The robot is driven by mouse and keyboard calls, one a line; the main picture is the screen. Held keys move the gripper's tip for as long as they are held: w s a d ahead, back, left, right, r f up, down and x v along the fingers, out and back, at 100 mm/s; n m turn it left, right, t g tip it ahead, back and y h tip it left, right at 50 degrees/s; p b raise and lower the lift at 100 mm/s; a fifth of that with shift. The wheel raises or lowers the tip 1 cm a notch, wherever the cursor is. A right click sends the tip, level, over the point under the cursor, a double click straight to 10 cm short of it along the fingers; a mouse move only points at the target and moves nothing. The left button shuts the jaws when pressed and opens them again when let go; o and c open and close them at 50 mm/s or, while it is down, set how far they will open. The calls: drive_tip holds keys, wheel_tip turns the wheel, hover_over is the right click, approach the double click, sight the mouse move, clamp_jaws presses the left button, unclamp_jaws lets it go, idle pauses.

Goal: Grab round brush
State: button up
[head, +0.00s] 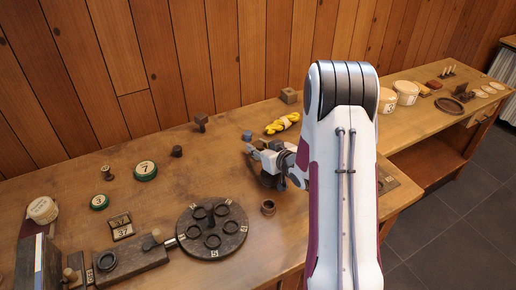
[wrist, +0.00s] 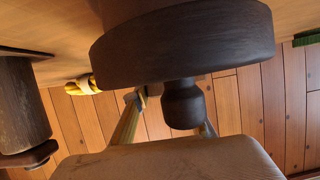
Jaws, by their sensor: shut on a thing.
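The round brush shows in the wrist view as a wide dark wooden disc (wrist: 185,45) with a narrower turned knob (wrist: 182,105). My gripper (wrist: 168,112) is shut on the knob, one finger on either side of it. In the head view my gripper (head: 262,157) is over the middle of the bench, left of my white arm. A dark part of the brush (head: 268,181) shows just below it, mostly covered by the gripper. I cannot tell whether the brush touches the bench.
A small brown cup (head: 268,207) stands in front, and a dark round plate with rings (head: 205,248) front left. Bare bench (head: 175,190) lies to the left.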

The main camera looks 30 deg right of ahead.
sight(258, 144)
drive_tip(key=shift+r, duration=0.1)
drive_tip(key=shift+r, duration=4.85)
